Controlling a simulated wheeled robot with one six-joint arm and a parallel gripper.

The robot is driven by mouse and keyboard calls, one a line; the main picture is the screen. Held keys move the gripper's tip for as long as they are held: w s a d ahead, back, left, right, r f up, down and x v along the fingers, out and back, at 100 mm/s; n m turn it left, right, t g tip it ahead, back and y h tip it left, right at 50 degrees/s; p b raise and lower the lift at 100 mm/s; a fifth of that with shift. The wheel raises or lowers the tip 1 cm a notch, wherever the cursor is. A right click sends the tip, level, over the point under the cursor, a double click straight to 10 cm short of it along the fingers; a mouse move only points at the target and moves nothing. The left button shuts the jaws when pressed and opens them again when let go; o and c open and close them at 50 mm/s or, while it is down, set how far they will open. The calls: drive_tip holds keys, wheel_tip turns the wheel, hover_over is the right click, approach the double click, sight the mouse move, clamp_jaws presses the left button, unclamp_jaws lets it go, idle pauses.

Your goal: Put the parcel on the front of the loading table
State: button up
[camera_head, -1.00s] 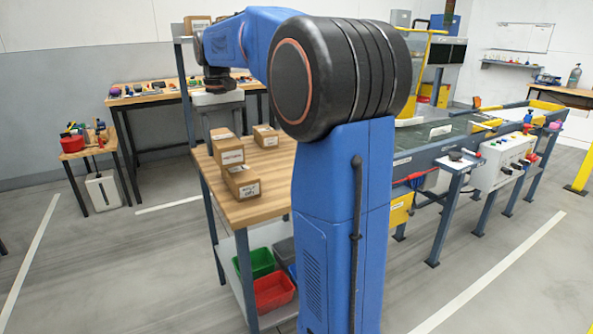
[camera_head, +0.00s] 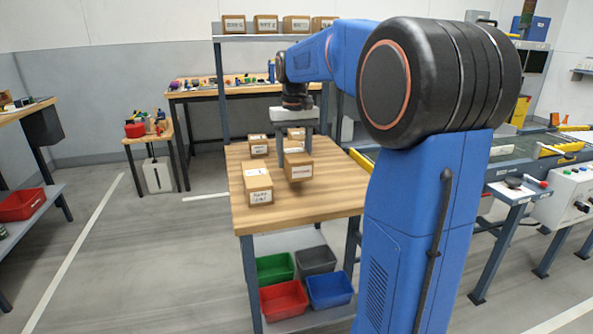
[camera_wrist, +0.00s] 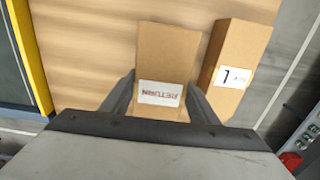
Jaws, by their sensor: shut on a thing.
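My gripper (camera_head: 294,148) points down over the loading table (camera_head: 320,204), a wooden-topped table with dark legs. Its two fingers are shut on opposite sides of the parcel, also in the wrist view (camera_wrist: 160,95). The parcel is level at the middle of the tabletop; I cannot tell whether its underside touches the wood. The front strip of the tabletop is bare.
A brown box (camera_head: 257,184) stands left of the parcel, nearer the front. Another box (camera_head: 258,145) stands at the back left, and others are partly hidden behind my gripper. A shelf (camera_head: 275,37) holding several boxes rises at the back. Bins, including a red one (camera_head: 284,299), sit below.

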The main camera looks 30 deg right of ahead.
drive_tip(key=shift+f, duration=2.1)
drive_tip(key=o, duration=1.3)
drive_tip(key=shift+f, duration=0.1)
